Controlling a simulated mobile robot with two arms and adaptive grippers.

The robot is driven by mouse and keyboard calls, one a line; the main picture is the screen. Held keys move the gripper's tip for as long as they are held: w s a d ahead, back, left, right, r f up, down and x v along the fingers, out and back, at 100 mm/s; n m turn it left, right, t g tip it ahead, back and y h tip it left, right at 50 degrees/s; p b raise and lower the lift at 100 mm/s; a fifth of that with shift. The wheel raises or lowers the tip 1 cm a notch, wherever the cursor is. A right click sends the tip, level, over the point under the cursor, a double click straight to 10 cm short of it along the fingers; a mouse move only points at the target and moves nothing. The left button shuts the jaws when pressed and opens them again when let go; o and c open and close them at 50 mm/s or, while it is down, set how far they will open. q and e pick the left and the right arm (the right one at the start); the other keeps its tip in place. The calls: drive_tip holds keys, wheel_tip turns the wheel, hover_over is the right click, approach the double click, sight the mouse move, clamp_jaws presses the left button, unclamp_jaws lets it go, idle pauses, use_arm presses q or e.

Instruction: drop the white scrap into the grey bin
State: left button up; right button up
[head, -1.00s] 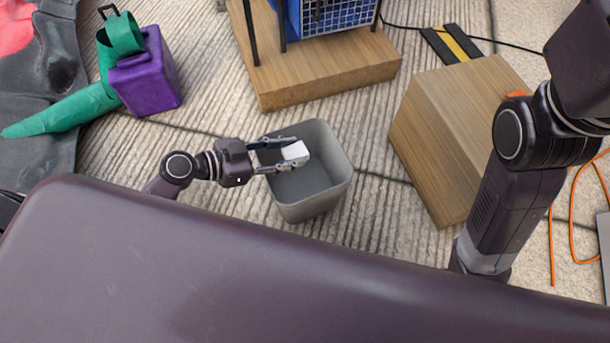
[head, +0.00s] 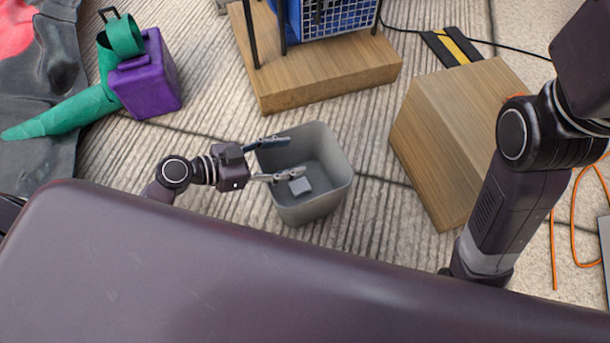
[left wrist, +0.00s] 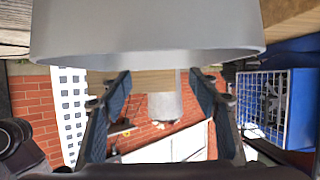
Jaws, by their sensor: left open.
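The grey bin (head: 312,210) stands on the ribbed floor in the middle of the head view. The white scrap (head: 301,187), a small pale block, shows inside the bin, low down and in shade. My left gripper (head: 292,157) is over the bin's left side with its fingers spread and nothing between them. In the left wrist view both fingers (left wrist: 160,95) are apart, and a pale grey curved wall, likely the bin (left wrist: 150,35), fills the top. My right gripper is not in view.
A wooden block (head: 440,140) stands right of the bin. A wooden base (head: 320,85) carrying a blue crate (head: 325,18) is behind it. A purple box (head: 147,80) and green fabric (head: 65,112) lie at left. An orange cable (head: 575,225) runs at far right.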

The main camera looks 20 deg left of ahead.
use_arm(q)
drive_tip(key=v, duration=1.1)
drive_tip(key=shift+s, duration=0.1)
